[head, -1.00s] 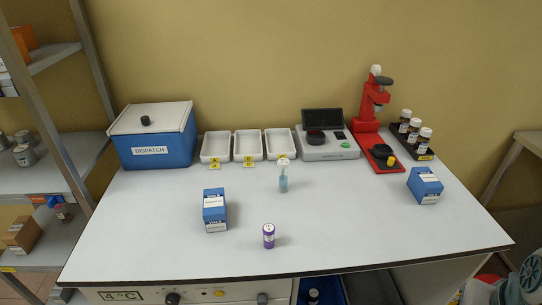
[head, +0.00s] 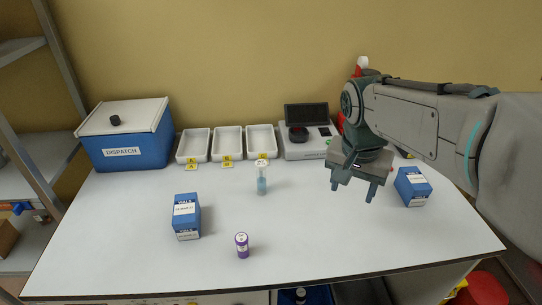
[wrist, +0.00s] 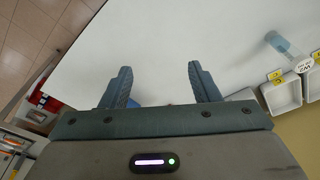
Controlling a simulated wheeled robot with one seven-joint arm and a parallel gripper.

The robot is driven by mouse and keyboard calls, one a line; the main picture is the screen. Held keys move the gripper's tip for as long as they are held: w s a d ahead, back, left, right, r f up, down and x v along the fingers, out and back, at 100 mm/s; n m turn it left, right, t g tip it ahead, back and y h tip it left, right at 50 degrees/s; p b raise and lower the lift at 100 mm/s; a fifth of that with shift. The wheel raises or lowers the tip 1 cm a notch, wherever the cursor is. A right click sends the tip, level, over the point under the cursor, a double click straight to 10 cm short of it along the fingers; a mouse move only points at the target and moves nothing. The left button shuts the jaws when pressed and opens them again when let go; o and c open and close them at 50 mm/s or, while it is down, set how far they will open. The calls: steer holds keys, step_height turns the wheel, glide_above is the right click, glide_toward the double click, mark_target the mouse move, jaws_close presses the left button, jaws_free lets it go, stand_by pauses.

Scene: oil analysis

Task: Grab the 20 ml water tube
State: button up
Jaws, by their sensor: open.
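The water tube (head: 262,180) is a clear tube with pale blue liquid and a white cap. It stands upright on the table in front of the white trays. In the wrist view the tube (wrist: 284,49) shows at the upper right, outside my jaws. My gripper (head: 351,193) is open and empty above the right part of the table, to the right of the tube. Its two fingers also show spread apart in the wrist view (wrist: 158,85).
A purple-labelled vial (head: 242,245) and a blue box (head: 187,217) stand left of centre. Another blue box (head: 413,187) stands close to the right of my gripper. White trays (head: 228,143), a blue DISPATCH box (head: 126,137) and a grey instrument (head: 305,150) line the back.

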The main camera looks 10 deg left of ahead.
steer(key=w+a+r+m+h, duration=0.15)
steer(key=w+a+m, duration=0.25)
steer(key=w+a, duration=0.6)
steer(key=m+h, duration=0.2)
steer(key=m, duration=0.3)
glide_toward(263, 173)
steer(key=x, duration=0.3)
steer(key=w+x, duration=0.1)
steer(key=x, duration=0.2)
steer(key=shift+w+b, duration=0.15)
steer(key=shift+b, duration=0.15)
steer(key=shift+a+p+x, duration=0.2)
steer(key=shift+x, duration=1.2)
steer(key=shift+a+p+x, duration=0.15)
steer(key=shift+a+x, duration=0.05)
steer(key=shift+x, duration=1.15)
steer(key=shift+f, duration=0.15)
steer(key=c, duration=1.1)
